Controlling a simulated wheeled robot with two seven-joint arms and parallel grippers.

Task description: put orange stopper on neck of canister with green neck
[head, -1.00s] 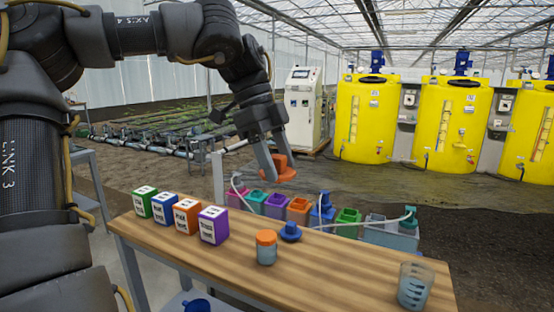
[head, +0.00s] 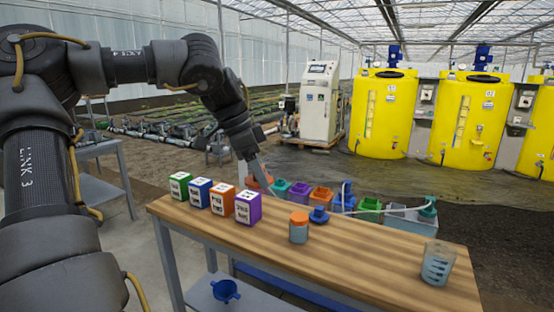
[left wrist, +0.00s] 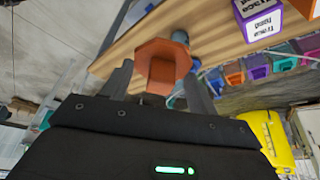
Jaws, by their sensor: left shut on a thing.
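My left gripper (head: 258,173) is shut on the orange stopper (left wrist: 158,66), whose wide faceted flange shows in the left wrist view. In the head view the stopper (head: 257,182) is beyond the labelled boxes, at the left end of the canister row and apart from any neck I can make out. A canister with a green neck (head: 369,207) stands in the row behind the table, to the right of the one with a blue neck (head: 345,198). Its lower part is hidden by the table. My right gripper is not in view.
The wooden table (head: 370,262) carries several labelled boxes, including a purple one (head: 248,208), an orange-lidded jar (head: 299,228), a blue stopper (head: 319,215) and a beaker (head: 437,264). Pale hoses arch over the right of the row. A blue piece (head: 225,290) lies on the lower shelf.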

